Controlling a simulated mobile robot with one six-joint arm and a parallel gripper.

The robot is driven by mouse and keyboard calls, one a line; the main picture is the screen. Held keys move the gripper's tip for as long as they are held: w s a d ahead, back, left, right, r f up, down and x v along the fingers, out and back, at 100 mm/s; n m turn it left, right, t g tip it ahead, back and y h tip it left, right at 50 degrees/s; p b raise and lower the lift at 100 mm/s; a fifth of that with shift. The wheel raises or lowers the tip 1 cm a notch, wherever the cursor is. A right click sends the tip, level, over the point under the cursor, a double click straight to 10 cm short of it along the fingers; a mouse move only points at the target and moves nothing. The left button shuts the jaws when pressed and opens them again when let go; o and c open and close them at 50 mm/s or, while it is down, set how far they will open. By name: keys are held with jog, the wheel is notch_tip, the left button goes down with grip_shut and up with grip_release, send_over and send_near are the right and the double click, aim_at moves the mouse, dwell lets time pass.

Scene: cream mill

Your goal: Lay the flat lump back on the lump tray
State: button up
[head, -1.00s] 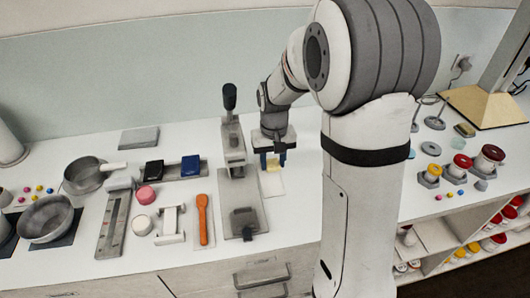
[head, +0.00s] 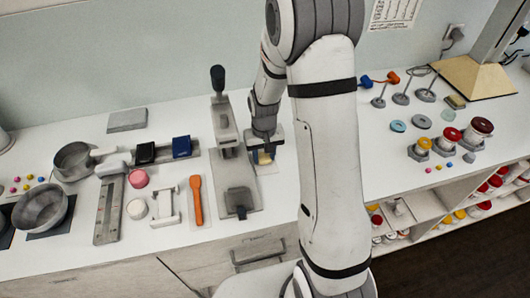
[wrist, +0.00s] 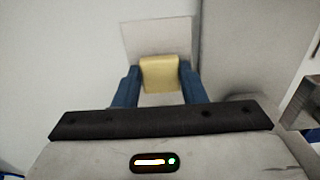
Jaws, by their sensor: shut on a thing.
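My gripper (head: 263,150) hangs low over the back of the counter, right of the grey press stand. In the wrist view its two blue fingers (wrist: 160,76) are closed on the sides of a flat yellow lump (wrist: 160,70). The lump also shows as a small pale yellow patch in the head view (head: 264,158). A thin white square sheet or plate (wrist: 155,32) lies under and beyond the lump; I cannot tell whether the lump touches it. No thing is clearly recognisable as the lump tray.
The grey press stand (head: 224,130) with a black knob stands close left of my gripper. An orange spatula (head: 196,200), pink and white pucks and metal pans lie farther left. Red and yellow jars (head: 452,138) stand at right.

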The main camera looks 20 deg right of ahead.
aim_at(264, 155)
jog(key=shift+s, duration=0.1)
jog(key=shift+f, duration=0.1)
jog(key=o, duration=0.8)
jog(key=shift+c, duration=0.2)
notch_tip(264, 155, up, 11)
jog(key=b, duration=0.1)
jog(key=s+r+t, duration=0.1)
jog(key=s+r, duration=0.4)
jog(key=s, duration=0.5)
jog(key=s+r+t, duration=0.2)
jog(key=s+r, duration=0.4)
jog(key=s, duration=0.4)
jog(key=shift+d, duration=0.3)
